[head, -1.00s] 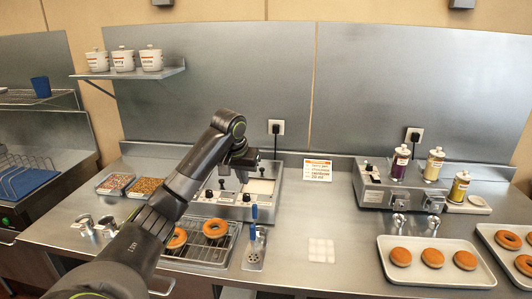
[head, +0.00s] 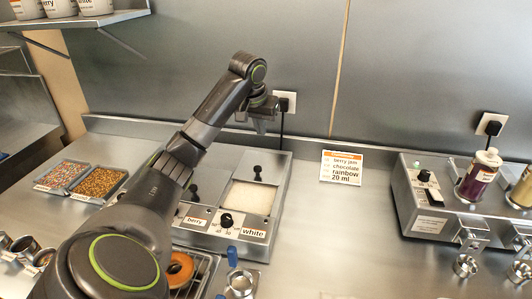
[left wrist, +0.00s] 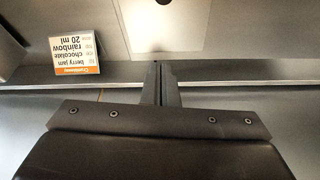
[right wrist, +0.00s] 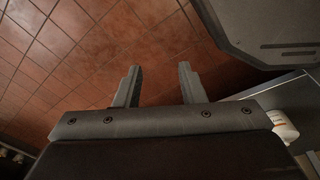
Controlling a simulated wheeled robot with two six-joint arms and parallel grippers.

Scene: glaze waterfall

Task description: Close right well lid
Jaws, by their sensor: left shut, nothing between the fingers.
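The glaze warmer has a right well (head: 250,198) labelled "white", with pale glaze uncovered in its front part. The right well lid (head: 272,174) lies slid back, its black knob (head: 257,172) upright. In the left wrist view I see a bright metal panel (left wrist: 165,30) with a dark round knob at its top edge, probably this lid. My left gripper (head: 262,128) is shut and empty, above and behind the lid, apart from the knob. Its closed fingers also show in the left wrist view (left wrist: 161,75). My right gripper (right wrist: 157,75) is open and empty over the tiled floor.
The "berry" well's knob (head: 194,190) is left, partly behind my arm. Sprinkle trays (head: 82,180) stand further left. An order card (head: 341,167) and a dispenser (head: 432,197) are to the right. The back wall and a plug (head: 285,100) are close behind my left gripper.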

